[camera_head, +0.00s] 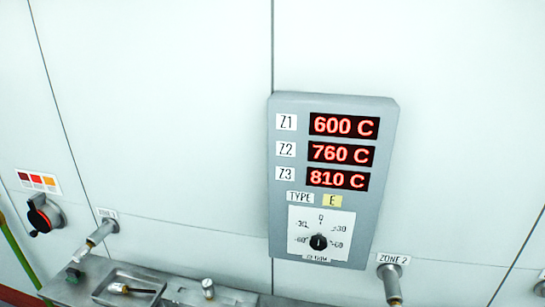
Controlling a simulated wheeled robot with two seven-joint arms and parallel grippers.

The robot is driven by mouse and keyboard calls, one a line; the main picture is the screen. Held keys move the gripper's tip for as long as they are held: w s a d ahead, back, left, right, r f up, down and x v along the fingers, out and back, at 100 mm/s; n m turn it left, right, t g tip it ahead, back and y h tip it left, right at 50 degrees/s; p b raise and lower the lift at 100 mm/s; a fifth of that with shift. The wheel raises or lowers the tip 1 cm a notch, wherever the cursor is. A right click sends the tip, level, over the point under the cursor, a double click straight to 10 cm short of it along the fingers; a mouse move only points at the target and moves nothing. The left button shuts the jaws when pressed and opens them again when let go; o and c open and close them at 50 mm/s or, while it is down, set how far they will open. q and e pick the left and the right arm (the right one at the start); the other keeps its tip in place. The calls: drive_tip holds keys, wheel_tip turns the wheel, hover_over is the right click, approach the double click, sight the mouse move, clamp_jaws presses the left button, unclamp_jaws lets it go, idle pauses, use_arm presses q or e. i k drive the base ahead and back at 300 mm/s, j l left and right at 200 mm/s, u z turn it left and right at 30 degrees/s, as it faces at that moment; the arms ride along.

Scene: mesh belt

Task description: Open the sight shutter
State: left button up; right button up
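A round black fitting (43,215) on the wall at the far left looks like the sight shutter. It has a dark cover with a small tab at its lower left and a thin red-orange arc along its edge. Most of what lies behind the cover is hidden. A colour chart label (38,181) with dark red to orange patches is just above it. Neither of my grippers is in this view.
A grey panel (384,185) shows 600, 760 and 810 C above a black dial (318,242). Metal tubes stick out at the left (101,233) and at Zone 2 (391,283). A metal ledge holds a tray (112,277) with a dark-handled tool.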

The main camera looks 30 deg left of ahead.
sight(36, 219)
drive_tip(key=u, duration=2.4)
drive_tip(key=i+j, duration=0.15)
drive_tip(key=i+z, duration=0.05)
drive_tip(key=i, duration=0.05)
